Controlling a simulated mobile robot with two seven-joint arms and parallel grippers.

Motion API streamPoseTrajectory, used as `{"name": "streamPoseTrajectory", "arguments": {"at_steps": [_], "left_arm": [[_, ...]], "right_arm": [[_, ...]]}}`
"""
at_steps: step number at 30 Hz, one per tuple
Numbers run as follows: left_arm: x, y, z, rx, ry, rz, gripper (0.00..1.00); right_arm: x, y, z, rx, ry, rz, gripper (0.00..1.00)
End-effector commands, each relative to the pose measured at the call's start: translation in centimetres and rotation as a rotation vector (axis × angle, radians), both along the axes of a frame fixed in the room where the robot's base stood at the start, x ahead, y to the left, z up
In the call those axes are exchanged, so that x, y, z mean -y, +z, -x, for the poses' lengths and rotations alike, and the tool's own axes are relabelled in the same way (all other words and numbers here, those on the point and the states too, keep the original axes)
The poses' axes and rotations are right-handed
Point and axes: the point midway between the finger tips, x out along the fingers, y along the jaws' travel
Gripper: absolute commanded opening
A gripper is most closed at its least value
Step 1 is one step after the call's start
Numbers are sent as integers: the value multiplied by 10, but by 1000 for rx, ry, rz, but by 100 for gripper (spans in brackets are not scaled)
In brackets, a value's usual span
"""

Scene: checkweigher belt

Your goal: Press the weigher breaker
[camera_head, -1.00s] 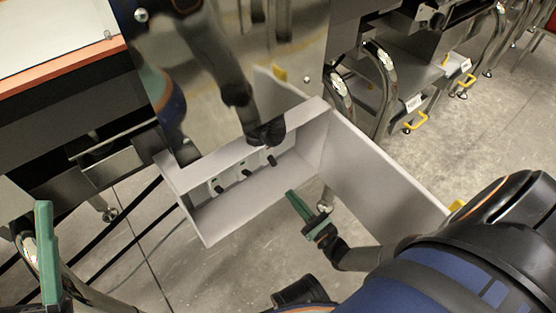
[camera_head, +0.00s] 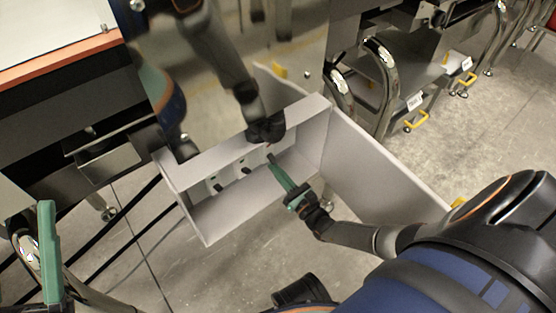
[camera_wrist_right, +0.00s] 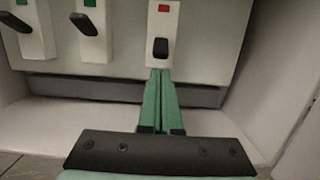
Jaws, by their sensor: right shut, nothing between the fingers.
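The open grey breaker box (camera_head: 210,227) holds a row of white breakers with black levers. In the right wrist view, the rightmost breaker (camera_wrist_right: 162,22) has a red indicator, and its short black lever (camera_wrist_right: 161,47) looks foreshortened. Two breakers to its left, the middle one (camera_wrist_right: 93,50) and the left one (camera_wrist_right: 37,40), have green indicators and levers that stick out. My right gripper (camera_wrist_right: 161,73) is shut and empty, its tips just below the red-marked breaker's lever; contact is unclear. In the head view my right gripper (camera_head: 271,161) reaches inside the box. My left gripper (camera_head: 48,255) shows only partly.
The box's open door (camera_head: 385,175) stands to the right of my right gripper. A shiny metal panel (camera_head: 205,90) rises behind the box. Chrome legs (camera_head: 385,90) and a yellow handle (camera_head: 416,121) stand farther right. Bare floor lies below the box.

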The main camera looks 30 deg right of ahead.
Motion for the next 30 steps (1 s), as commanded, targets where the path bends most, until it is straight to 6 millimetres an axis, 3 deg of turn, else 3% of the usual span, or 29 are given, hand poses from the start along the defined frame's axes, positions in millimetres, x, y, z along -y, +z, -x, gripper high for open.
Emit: {"name": "streamPoseTrajectory", "arguments": {"at_steps": [22, 30], "left_arm": [[0, 2, 0, -1, 1, 4, 50], [-3, 25, 0, -1, -5, 22, 50]], "right_arm": [[1, 12, 6, -3, 1, 1, 0], [1, 18, 6, -74, -1, 8, 0]]}}
